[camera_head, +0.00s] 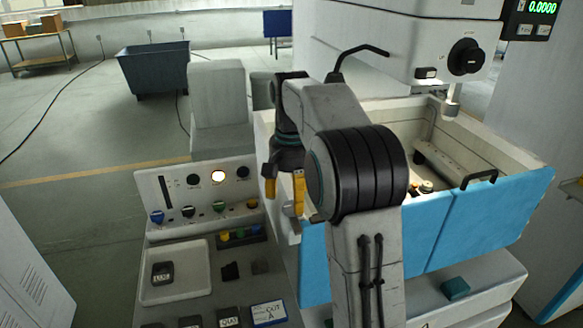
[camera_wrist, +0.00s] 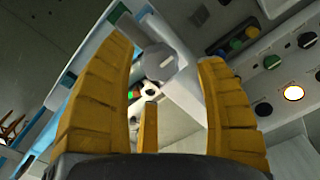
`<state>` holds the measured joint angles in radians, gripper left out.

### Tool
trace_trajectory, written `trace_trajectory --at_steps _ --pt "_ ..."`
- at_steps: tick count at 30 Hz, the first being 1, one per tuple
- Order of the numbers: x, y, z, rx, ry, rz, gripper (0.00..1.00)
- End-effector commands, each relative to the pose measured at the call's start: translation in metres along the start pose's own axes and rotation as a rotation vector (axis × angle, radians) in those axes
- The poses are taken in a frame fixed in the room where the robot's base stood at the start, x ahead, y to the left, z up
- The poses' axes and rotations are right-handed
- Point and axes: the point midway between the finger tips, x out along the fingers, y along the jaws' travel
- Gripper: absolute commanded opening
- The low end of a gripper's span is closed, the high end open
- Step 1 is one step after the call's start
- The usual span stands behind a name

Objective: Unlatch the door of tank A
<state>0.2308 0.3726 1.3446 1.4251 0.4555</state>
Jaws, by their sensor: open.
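The tank (camera_head: 520,150) is a pale open-topped basin under the machine head, with blue door panels (camera_head: 490,215) along its front. A black handle (camera_head: 480,178) sits on top of the right panel. No tank letter is readable on it. My gripper (camera_head: 284,200) hangs at the tank's left front corner, yellow fingers pointing down. In the wrist view my gripper (camera_wrist: 160,60) is open and empty, its fingers spread either side of a grey knob-like latch (camera_wrist: 157,62) on a pale surface beside a blue edge. I cannot tell whether they touch it. My arm hides part of the panels.
A control panel (camera_head: 180,192) with knobs and a lit button (camera_head: 218,176) stands left of the gripper. Below it are a white tray (camera_head: 200,285) and a card reading OUT A (camera_head: 269,312). A dark bin (camera_head: 153,70) stands on open floor behind.

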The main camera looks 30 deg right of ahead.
Motion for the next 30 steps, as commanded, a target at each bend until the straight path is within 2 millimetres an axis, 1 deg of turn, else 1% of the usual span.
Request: trace_trajectory --at_steps 1,6,12,21,30 --pt "-0.009 -0.001 -0.001 0.000 0.004 -0.002 0.65" --pt "-0.036 0.000 -0.001 0.000 0.002 -0.001 0.65" --pt "-0.062 0.000 0.000 0.000 0.002 -0.001 0.65" --pt "-0.083 0.000 0.000 0.000 0.000 0.000 0.65" --pt "-0.090 0.000 0.000 0.000 -0.002 0.001 0.65"
